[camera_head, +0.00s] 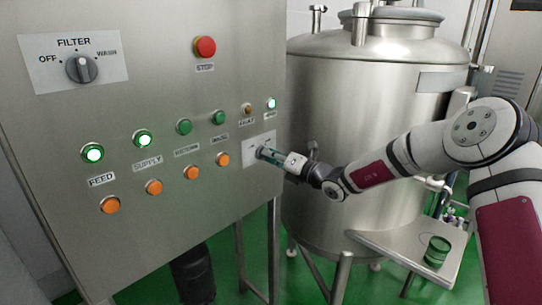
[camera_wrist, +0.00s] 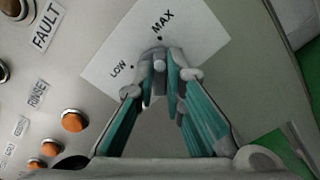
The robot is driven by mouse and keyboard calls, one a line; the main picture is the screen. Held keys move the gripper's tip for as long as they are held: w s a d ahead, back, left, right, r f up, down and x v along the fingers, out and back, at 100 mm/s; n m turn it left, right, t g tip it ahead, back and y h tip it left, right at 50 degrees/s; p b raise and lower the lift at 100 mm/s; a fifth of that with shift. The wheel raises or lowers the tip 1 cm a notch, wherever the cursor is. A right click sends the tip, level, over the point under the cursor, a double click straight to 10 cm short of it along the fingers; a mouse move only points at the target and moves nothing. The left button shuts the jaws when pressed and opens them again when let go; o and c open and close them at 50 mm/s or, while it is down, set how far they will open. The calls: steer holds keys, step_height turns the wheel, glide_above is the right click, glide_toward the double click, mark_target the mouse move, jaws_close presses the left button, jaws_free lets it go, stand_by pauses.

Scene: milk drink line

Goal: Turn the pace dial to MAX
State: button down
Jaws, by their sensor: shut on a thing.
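The pace dial (camera_wrist: 155,53) is a small grey knob on a white plate (camera_wrist: 203,32) marked LOW on the left and MAX at the upper right. My gripper (camera_wrist: 159,75) is shut on the dial, with one teal-padded finger on each side. The fingertips hide most of the knob, and I cannot clearly tell which mark it points at. In the head view the plate (camera_head: 248,152) is at the lower right of the steel panel. My gripper (camera_head: 270,155) reaches it from the right and covers the dial.
The panel (camera_head: 160,235) also carries a FILTER dial (camera_head: 81,68), a red STOP button (camera_head: 204,47), green lamps (camera_head: 93,153) and several orange buttons (camera_head: 154,187) left of the plate. A steel tank (camera_head: 375,85) stands behind my arm. A small shelf (camera_head: 400,240) holds a green can (camera_head: 436,252).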

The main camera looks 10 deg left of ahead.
steer(key=shift+f, duration=0.15)
steer(key=c, duration=1.7)
jaws_free()
steer(key=shift+o, duration=0.2)
steer(key=shift+d, duration=0.15)
steer(key=v, duration=1.1)
steer(key=shift+s+d, duration=0.25)
steer(key=shift+s, duration=0.1)
